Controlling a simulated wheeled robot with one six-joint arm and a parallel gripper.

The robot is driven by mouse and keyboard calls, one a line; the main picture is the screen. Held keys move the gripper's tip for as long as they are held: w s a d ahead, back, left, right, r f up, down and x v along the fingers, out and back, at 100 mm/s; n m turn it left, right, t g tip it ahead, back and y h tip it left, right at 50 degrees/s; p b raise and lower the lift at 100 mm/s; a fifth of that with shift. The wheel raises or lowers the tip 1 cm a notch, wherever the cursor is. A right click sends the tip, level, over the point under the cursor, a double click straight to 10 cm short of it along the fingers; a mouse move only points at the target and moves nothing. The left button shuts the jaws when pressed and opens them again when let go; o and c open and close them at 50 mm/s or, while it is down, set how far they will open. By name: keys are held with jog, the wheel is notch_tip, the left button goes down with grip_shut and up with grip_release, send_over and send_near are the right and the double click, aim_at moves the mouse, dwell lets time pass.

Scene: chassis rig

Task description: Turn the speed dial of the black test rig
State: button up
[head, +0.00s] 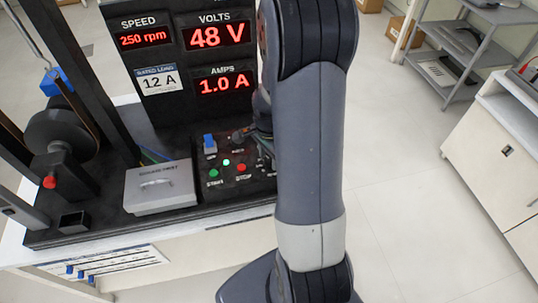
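The black test rig (95,228) stands on a white bench at the left in the head view. Its displays read speed 250 rpm (143,39), 48 V (218,36) and 1.0 A (222,84). The control panel (228,186) has a blue switch (209,141), a green start button (213,173), a red stop button (241,168) and a lit green lamp (226,162). My gripper (246,135) is at the panel's back right, mostly behind my arm. The speed dial cannot be made out clearly there; whether my fingers touch it is hidden.
A grey lidded box (160,192) sits left of the panel. A dark wheel (62,137) and uprights stand farther left. A grey shelf rack (470,45) and a white cabinet (490,150) are at the right. The floor between is clear.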

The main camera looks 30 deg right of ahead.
jog(key=c, duration=0.8)
jog(key=shift+n, duration=0.4)
jog(key=n+b, duration=0.1)
jog(key=n, duration=0.2)
jog(key=shift+f+n+b, duration=0.1)
jog(key=shift+n+b, duration=0.3)
jog(key=n+b, duration=0.1)
jog(key=n, duration=0.3)
jog(key=shift+n, duration=0.3)
jog(key=n+b, duration=0.1)
jog(key=n, duration=0.5)
jog(key=n+b, duration=0.1)
jog(key=n, duration=0.5)
jog(key=shift+n, duration=0.4)
